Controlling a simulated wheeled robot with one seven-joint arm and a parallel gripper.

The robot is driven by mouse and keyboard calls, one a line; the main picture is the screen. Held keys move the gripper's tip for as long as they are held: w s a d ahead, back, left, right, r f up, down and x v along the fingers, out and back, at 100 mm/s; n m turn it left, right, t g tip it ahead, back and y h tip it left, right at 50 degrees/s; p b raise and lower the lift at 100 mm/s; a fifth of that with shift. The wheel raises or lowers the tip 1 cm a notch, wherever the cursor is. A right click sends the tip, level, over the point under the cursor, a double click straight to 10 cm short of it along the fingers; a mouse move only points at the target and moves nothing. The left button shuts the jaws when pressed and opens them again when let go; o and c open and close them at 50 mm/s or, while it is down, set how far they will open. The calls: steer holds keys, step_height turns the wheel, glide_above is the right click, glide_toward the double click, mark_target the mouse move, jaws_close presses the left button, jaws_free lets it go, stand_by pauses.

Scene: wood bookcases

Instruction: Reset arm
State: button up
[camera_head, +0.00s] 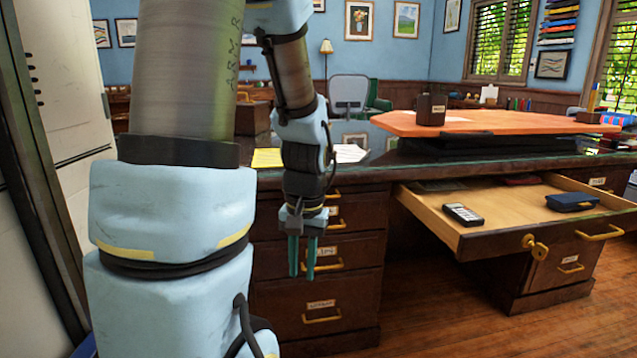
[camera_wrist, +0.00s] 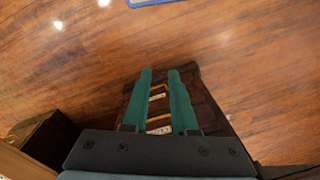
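My gripper (camera_head: 302,257) hangs pointing down in front of the left drawers of the desk. In the head view its two teal fingers are a small distance apart. In the wrist view the fingers of my gripper (camera_wrist: 158,75) show a clear gap with nothing held between them. Through that gap the dark drawer fronts (camera_wrist: 159,110) with brass handles show. My arm reaches down from the top of the head view, and its large links cover much of the left side.
An open drawer (camera_head: 480,232) juts out at the right, holding a calculator (camera_head: 463,214) and a blue case (camera_head: 571,202). The desk (camera_head: 380,182) bears an orange board (camera_head: 500,122) with a dark box (camera_head: 431,109). A pale cabinet (camera_head: 65,75) stands at left. The wood floor (camera_head: 430,310) is clear in front.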

steer(key=a+r+p, duration=0.1)
steer(key=r+p, duration=1.1)
steer(key=s+a+r+n+t+p, duration=0.1)
steer(key=a+r+p, duration=0.1)
steer(key=r+p, duration=0.9)
step_height(320, 180, up, 2)
steer(key=shift+s+a+r+n+h+p, duration=0.2)
steer(key=shift+a+r+n+h+p, duration=0.1)
steer(key=shift+h+p, duration=0.1)
